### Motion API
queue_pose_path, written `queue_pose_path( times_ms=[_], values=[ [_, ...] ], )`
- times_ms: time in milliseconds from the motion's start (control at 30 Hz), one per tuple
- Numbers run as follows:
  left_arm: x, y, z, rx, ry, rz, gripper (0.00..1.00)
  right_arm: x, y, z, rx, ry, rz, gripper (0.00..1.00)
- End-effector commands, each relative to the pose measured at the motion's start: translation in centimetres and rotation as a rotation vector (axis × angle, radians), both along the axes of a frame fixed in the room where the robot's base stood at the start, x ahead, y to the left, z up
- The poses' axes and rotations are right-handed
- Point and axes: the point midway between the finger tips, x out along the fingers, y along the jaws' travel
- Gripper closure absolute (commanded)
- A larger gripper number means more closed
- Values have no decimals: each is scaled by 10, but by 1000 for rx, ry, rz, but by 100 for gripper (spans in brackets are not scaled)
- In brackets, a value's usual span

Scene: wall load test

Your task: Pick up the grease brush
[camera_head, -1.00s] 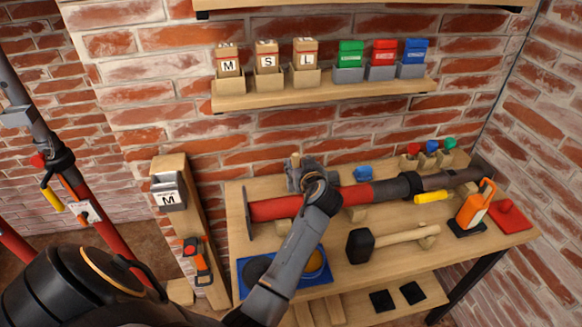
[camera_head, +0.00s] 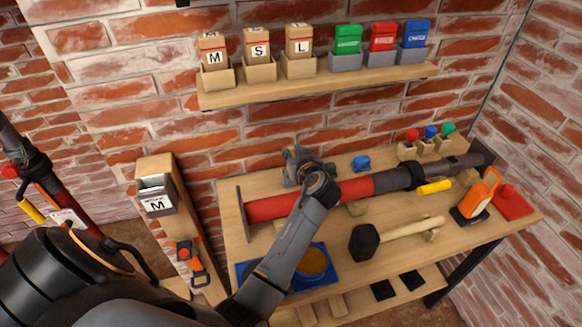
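I cannot pick out the grease brush with certainty; my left arm covers part of the bench. My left gripper (camera_head: 298,164) is over the back left of the workbench, behind the red pipe (camera_head: 272,208). Its fingers point away from me and are mostly hidden by my wrist, so I cannot tell whether they hold anything. A blue tray (camera_head: 322,282) lies at the bench's front left, with a round orange-brown tin (camera_head: 312,262) in it, both partly behind my arm. My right gripper is not in view.
The pipe lies along the workbench (camera_head: 330,232). A black-headed mallet (camera_head: 364,241), a yellow cylinder (camera_head: 435,186), an orange tool (camera_head: 476,196) and a small blue block (camera_head: 361,162) are on it. A wall shelf (camera_head: 320,84) with boxes hangs above.

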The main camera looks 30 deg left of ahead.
Motion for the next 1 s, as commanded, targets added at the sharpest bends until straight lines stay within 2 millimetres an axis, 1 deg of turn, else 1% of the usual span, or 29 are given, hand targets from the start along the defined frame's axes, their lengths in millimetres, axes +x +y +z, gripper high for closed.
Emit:
queue_pose_path(
  times_ms=[33,67,167,333,433,567,800,900,1000],
  values=[
    [0,0,0,0,0,0,96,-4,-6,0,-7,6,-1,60],
    [0,0,0,-1,-1,0,100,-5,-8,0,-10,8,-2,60],
    [0,0,1,0,-2,-1,100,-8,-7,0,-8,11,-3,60],
    [0,0,1,-1,-2,0,100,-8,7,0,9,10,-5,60],
    [1,0,7,-2,-5,1,100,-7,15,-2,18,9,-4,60],
    [1,-1,27,-3,-10,0,100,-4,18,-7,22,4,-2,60],
    [1,0,75,-2,-9,1,100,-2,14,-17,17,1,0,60],
    [1,-1,89,-2,-7,0,100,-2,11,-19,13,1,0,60],
    [1,-1,98,-2,-3,-1,100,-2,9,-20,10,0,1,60]
  ],
)
